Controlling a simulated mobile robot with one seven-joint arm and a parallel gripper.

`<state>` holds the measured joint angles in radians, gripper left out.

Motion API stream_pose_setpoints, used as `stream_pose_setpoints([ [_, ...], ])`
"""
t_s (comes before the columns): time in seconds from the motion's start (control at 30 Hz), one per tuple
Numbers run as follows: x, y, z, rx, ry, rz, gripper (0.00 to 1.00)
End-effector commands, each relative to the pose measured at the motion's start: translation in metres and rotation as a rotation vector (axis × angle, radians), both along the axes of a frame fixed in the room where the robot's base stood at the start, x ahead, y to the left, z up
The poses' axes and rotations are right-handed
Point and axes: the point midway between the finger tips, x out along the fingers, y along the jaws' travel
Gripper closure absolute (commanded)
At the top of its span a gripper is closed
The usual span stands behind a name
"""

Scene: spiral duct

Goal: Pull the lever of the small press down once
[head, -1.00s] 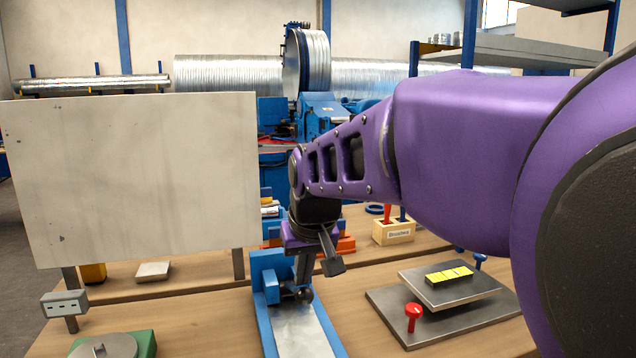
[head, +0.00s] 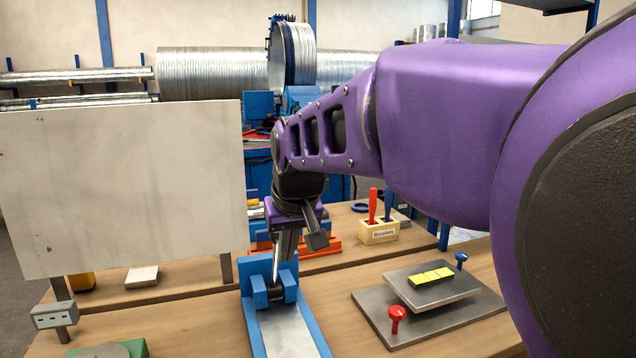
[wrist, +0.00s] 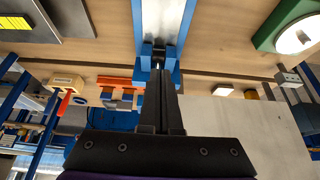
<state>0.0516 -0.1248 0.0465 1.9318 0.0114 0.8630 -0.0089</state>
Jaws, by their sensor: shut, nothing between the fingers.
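The small press is blue, with two short upright blocks (head: 259,290) and a long grey metal plate (head: 285,332) running toward the front. It also shows in the wrist view, with its blue frame (wrist: 142,68) and plate (wrist: 161,18). My gripper (head: 287,278) points down at the blocks, its fingers shut with nothing between them. In the wrist view the shut fingertips (wrist: 160,72) reach the gap between the blocks. I cannot tell whether they touch the press. Dark parts sit in that gap, but the lever is not clearly distinguishable from the fingers.
A large pale board (head: 120,185) stands left of the press. A steel plate stack (head: 428,302) with yellow blocks and red and blue knobs lies right. A wooden box (head: 378,233) with red and blue handles stands behind. A green-based thing (head: 108,350) is front left.

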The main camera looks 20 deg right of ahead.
Motion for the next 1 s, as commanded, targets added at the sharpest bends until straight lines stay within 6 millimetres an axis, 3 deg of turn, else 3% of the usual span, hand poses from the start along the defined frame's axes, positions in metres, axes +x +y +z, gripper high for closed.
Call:
stream_pose_setpoints([
  [0.03, -0.003, 0.002, 0.015, -0.002, -0.032, 0.004, 1.00],
  [1.0, 0.059, 0.001, 0.041, -0.001, -0.029, 0.000, 1.00],
])
